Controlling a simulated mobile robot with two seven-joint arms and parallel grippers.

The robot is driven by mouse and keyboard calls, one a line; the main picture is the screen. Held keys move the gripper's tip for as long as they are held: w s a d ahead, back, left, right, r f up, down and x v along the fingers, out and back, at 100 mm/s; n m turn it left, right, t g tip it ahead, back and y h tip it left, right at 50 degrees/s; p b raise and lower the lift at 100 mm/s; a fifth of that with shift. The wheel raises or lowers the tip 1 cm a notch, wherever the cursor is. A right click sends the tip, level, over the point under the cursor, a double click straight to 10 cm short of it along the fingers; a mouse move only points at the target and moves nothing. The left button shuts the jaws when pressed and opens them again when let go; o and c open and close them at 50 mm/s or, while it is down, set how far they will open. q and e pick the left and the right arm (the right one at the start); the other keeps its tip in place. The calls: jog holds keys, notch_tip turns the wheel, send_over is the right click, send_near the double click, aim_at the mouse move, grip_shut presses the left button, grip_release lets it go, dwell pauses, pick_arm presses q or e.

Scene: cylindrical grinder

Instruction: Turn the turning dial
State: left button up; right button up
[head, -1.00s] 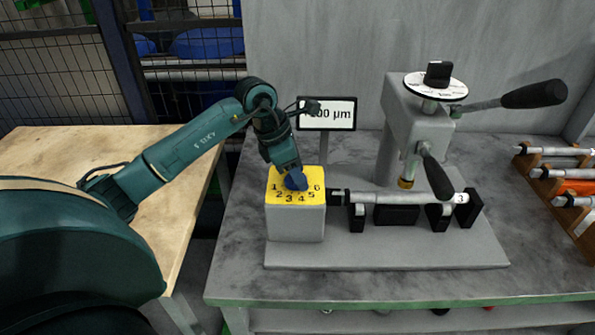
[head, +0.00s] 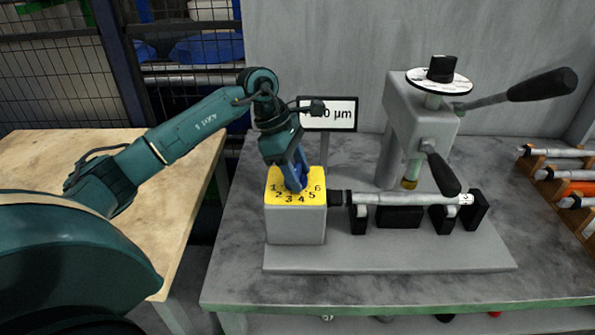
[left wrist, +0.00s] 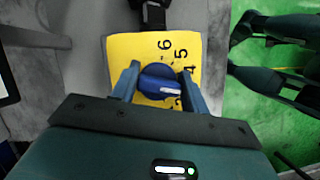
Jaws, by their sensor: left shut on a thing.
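The turning dial is a blue knob (left wrist: 160,83) on a yellow plate (left wrist: 122,48) numbered 1 to 6, on top of a grey block (head: 296,222). My left gripper (head: 294,180) reaches down onto the knob from above. In the left wrist view its two fingers (left wrist: 160,88) are on either side of the knob, shut on it. A white mark on the knob points to the right in that view; the lower numbers are partly hidden. In the head view the fingers cover much of the knob. My right gripper is not in view.
A display sign reading in µm (head: 329,114) stands behind the block. To the right are a workpiece shaft (head: 405,198) on black supports and a grey press-like fixture (head: 412,130) with black-handled levers. A wooden rack (head: 570,185) holds shafts at far right.

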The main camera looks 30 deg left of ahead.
pick_arm(q)
jog(key=o, duration=1)
jog(key=shift+c, duration=0.2)
jog(key=v, duration=1.3)
jog(key=shift+r+b, duration=0.15)
jog(key=shift+b, duration=0.15)
